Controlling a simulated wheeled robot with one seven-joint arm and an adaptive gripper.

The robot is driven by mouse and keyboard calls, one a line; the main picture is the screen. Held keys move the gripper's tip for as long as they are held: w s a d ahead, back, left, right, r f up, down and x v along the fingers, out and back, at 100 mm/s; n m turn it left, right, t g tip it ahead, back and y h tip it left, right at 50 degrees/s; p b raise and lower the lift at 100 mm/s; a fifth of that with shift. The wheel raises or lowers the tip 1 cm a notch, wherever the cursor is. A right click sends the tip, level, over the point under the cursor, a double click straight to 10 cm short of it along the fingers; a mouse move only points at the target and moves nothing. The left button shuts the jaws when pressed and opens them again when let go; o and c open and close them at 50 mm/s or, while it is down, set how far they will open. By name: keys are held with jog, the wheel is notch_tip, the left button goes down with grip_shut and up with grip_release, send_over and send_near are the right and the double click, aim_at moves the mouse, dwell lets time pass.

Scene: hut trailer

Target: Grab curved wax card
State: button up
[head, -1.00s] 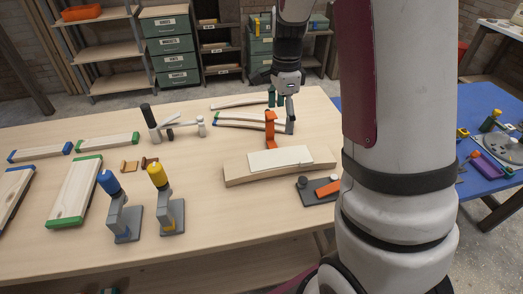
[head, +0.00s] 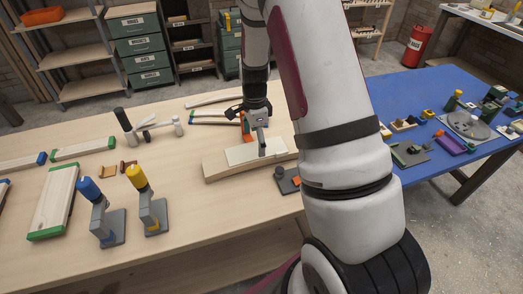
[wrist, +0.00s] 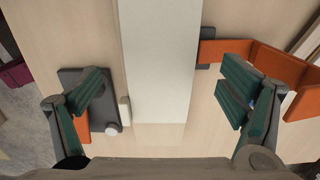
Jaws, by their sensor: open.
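A pale, flat, card-like slab (head: 242,154) lies on a longer curved wooden block (head: 222,171) near the table's middle; I take it as the curved wax card, though its curve is hard to tell. The slab (wrist: 160,60) runs down the middle of the wrist view, with the wood showing past its near end. My gripper (head: 253,134) is above the slab, pointing down. In the wrist view my gripper (wrist: 160,88) is open, one finger on each side of the slab, with nothing between the fingers but the slab below. Contact cannot be told.
An orange bracket (wrist: 268,60) stands close by the right finger. A dark plate with a knob (wrist: 103,115) lies under the left finger. Blue-topped (head: 100,212) and yellow-topped (head: 147,200) grey stands are at left front. A blue table (head: 405,88) stands at right.

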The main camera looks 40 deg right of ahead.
aim_at(257, 150)
jog(key=shift+f, duration=1.2)
jog(key=shift+f, duration=0.25)
jog(key=c, duration=0.9)
